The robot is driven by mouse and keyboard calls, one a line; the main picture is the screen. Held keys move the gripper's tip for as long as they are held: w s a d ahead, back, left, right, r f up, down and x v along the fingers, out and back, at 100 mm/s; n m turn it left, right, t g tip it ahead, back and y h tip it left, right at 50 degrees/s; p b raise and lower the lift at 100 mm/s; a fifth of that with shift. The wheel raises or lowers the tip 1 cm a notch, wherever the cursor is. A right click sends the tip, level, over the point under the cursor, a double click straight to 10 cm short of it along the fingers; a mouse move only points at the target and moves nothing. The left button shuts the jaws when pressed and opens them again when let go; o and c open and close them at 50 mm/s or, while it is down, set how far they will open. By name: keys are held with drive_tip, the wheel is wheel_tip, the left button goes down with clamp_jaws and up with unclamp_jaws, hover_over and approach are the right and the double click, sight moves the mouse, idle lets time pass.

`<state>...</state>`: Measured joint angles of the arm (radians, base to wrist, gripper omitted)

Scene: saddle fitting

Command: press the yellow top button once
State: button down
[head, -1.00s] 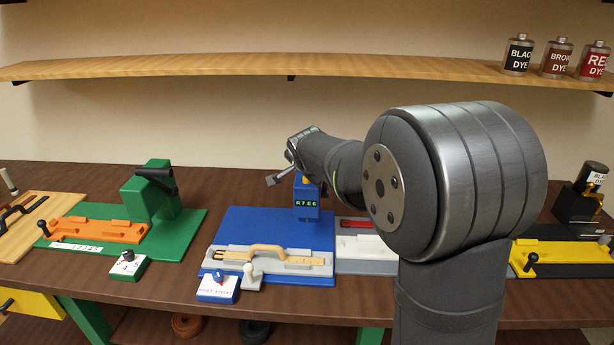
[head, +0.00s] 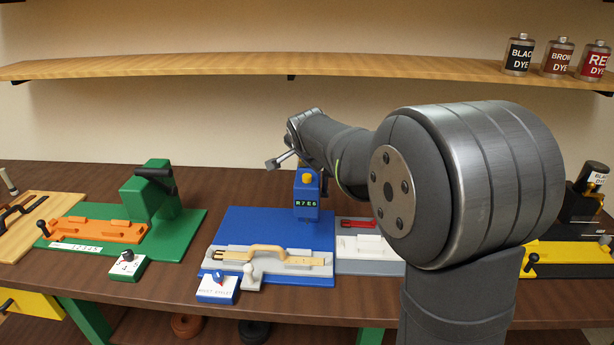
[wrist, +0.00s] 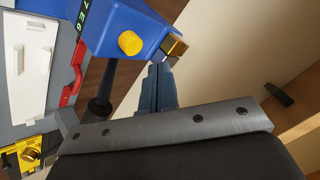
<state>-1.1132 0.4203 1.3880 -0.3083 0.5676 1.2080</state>
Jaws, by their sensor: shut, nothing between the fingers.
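In the head view the fingertips are not clear.
The blue base (head: 262,223) carries a grey fixture with a tan strap (head: 275,256). A green station (head: 160,200) stands left, and a white tray (head: 365,246) with a red handle lies right. The shelf (head: 230,68) runs behind above the bench.

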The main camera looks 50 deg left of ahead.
sight(307, 178)
drive_tip(key=shift+r, duration=1.45)
drive_tip(key=shift+f, duration=0.15)
wheel_tip(307, 178, up, 5)
drive_tip(key=shift+s+f, duration=0.1)
drive_tip(key=shift+f, duration=0.1)
